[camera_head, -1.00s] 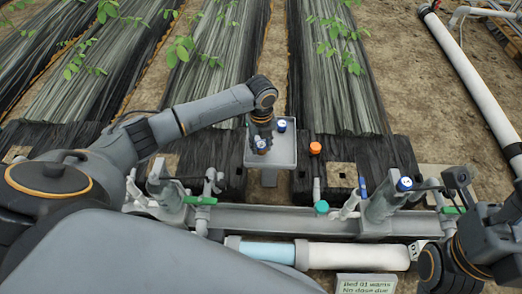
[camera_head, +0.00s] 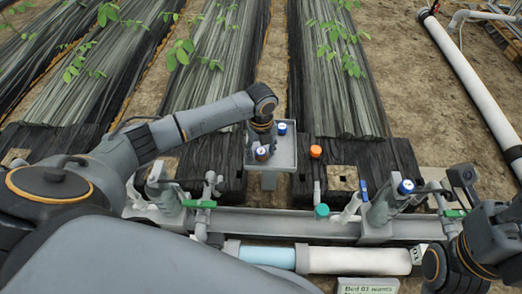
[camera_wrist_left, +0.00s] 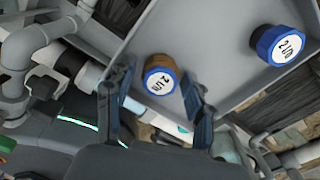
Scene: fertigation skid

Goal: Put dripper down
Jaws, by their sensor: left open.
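A dripper (camera_wrist_left: 160,75) with a brown side, blue ring and white label is on the grey tray (camera_wrist_left: 205,35) in the left wrist view. In the head view this dripper (camera_head: 262,153) is at the tray's (camera_head: 285,152) front part. My left gripper (camera_wrist_left: 158,82) is open, its fingertips apart on either side of this dripper. In the head view the gripper (camera_head: 262,142) is over the tray, partly hiding the dripper. A second dripper (camera_wrist_left: 278,44), blue with a white label, stands farther right on the tray. My right gripper (camera_head: 455,268) is at the lower right; its fingers are unclear.
A grey rail (camera_head: 285,221) with valves and pipes runs in front of the tray. An orange cap (camera_head: 315,151), a teal cap (camera_head: 321,211) and a blue-and-white cap (camera_head: 406,187) stand to the right. A sign (camera_head: 368,285) is at the bottom. Covered plant beds lie behind.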

